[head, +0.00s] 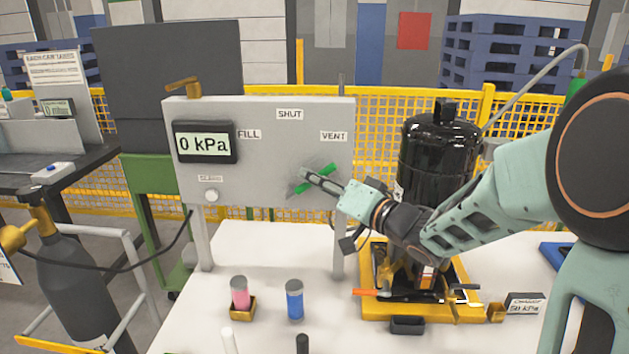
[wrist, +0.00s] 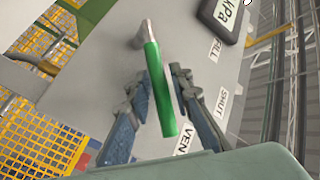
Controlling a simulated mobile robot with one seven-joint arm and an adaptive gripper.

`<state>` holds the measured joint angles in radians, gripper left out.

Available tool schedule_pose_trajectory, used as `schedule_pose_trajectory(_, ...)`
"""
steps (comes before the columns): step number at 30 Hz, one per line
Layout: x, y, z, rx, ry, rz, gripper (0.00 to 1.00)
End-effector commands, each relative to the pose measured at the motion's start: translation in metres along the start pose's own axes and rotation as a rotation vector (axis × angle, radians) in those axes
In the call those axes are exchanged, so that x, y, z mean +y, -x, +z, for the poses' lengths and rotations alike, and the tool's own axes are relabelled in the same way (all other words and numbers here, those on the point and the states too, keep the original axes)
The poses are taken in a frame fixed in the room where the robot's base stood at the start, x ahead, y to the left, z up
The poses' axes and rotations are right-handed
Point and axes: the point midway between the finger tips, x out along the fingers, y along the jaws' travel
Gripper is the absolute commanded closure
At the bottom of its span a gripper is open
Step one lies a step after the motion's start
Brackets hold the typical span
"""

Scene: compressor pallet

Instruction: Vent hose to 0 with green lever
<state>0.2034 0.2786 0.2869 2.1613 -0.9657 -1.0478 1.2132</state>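The green lever (head: 325,171) is on the grey panel (head: 260,170), slanting up to the right below the VENT label (head: 333,136). The display (head: 205,143) on the panel reads 0 kPa. My gripper (head: 306,180) is at the lever, partly covering it in the head view. In the wrist view, the green lever (wrist: 160,88) lies between the two fingers of my gripper (wrist: 164,88), with a gap on each side. My gripper is open around it. The lever's pivot is partly hidden in the head view.
A black compressor (head: 435,150) stands in a yellow tray (head: 400,312) right of the panel. A pink container (head: 240,296) and a blue container (head: 295,303) stand on the white table (head: 220,320) in front. A gas cylinder (head: 78,285) stands left.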

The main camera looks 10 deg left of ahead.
Motion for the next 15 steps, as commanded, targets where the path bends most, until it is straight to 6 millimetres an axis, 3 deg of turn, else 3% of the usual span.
schedule_pose_trajectory(2,-0.0001,0.0002,-0.0001,0.000,0.000,0.000,0.82)
schedule_pose_trajectory(7,-0.0001,0.0003,-0.0001,0.000,0.000,0.000,1.00)
schedule_pose_trajectory(15,-0.0001,0.0005,-0.0001,0.000,0.000,0.000,1.00)
